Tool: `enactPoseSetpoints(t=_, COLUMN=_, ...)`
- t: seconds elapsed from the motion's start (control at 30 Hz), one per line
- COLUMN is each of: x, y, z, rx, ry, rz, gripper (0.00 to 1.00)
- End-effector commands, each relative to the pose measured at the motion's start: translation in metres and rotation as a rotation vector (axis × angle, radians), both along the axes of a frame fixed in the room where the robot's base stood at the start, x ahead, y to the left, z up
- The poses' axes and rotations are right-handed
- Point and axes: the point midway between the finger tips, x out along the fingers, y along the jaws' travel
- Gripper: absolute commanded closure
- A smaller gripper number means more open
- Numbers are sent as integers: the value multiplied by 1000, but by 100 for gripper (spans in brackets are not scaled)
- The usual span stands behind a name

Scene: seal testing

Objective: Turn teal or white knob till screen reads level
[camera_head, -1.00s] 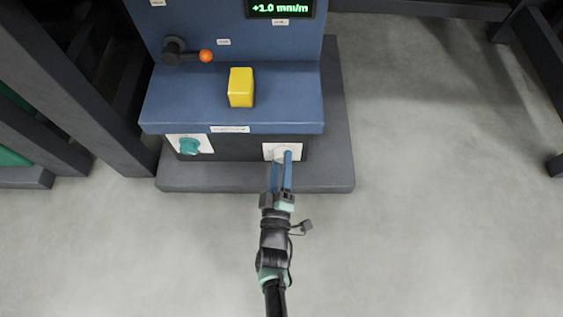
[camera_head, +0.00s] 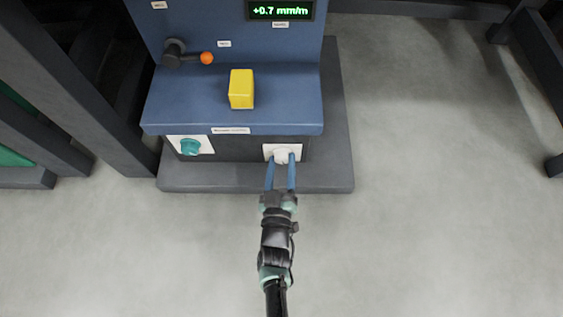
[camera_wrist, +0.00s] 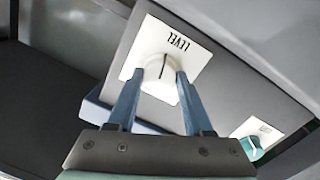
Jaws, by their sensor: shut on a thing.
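The screen (camera_head: 281,10) at the top of the blue machine reads +0.7 mm/m in green. The white knob (camera_wrist: 160,68) sits on a white plate marked LEVEL, low on the machine's front. My gripper (camera_head: 281,160) has its two blue fingers on either side of the white knob, shut on it. In the wrist view my gripper (camera_wrist: 157,78) shows the knob between the fingertips, with a dark line on its face. The teal knob (camera_head: 190,147) is on another white plate to the left, and it also shows in the wrist view (camera_wrist: 252,147) at the lower right.
A yellow block (camera_head: 241,89) stands on the machine's blue ledge (camera_head: 290,100). A lever with an orange ball (camera_head: 206,58) is at the upper left. Dark frame beams stand at the left. Grey floor is clear on the right.

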Motion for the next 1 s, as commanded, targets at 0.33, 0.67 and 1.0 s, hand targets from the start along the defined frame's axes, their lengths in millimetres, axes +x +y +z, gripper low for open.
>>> enactPoseSetpoints(t=0.33, x=-1, y=-1, z=-1, rx=327, ry=1, rz=-3, gripper=100)
enactPoseSetpoints(t=0.67, x=-2, y=-2, z=-1, rx=640, ry=1, rz=-1, gripper=100)
enactPoseSetpoints(t=1.0, x=-2, y=-2, z=0, rx=935, ry=3, rz=0, gripper=100)
